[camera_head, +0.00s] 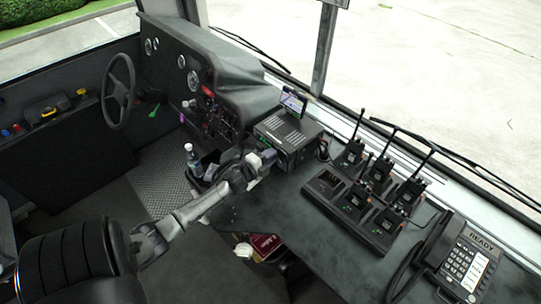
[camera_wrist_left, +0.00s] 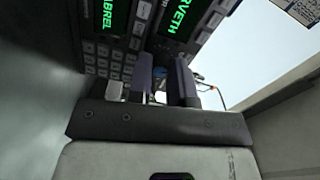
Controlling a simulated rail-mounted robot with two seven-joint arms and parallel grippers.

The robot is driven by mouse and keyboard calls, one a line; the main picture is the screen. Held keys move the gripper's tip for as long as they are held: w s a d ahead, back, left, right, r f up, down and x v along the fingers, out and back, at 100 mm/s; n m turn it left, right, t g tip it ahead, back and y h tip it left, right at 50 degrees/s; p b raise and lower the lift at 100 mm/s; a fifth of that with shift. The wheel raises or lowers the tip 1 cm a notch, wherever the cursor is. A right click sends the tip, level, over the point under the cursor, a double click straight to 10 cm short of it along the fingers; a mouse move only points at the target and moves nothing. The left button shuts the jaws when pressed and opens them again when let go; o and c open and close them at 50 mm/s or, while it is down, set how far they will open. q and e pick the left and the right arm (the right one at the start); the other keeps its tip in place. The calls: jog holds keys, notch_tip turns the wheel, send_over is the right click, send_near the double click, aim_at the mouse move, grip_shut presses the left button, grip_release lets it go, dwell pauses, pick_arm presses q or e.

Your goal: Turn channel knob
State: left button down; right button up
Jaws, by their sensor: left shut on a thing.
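A dark box-shaped radio (camera_head: 290,135) stands on the dashboard counter. In the left wrist view the radio (camera_wrist_left: 122,45) shows rows of grey buttons and two green lit displays, tilted in the picture. My left gripper (camera_head: 268,156) is at the radio's front face. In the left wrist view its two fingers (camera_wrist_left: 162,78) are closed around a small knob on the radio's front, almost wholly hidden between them. The knob's marking and angle cannot be read. My right gripper is in neither view.
A small screen (camera_head: 293,103) sits above the radio. Several handheld radios stand in a charger (camera_head: 340,214) to the right, with a desk phone (camera_head: 468,262) beyond. The counter before the charger is clear.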

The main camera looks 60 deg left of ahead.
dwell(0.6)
pick_arm(q)
jog(key=c, duration=1.3)
grip_release()
jog(key=shift+s, duration=0.15)
jog(key=b+v, duration=0.2)
jog(key=v, duration=1)
jog(key=shift+v, duration=0.75)
jog(key=shift+r, duration=0.1)
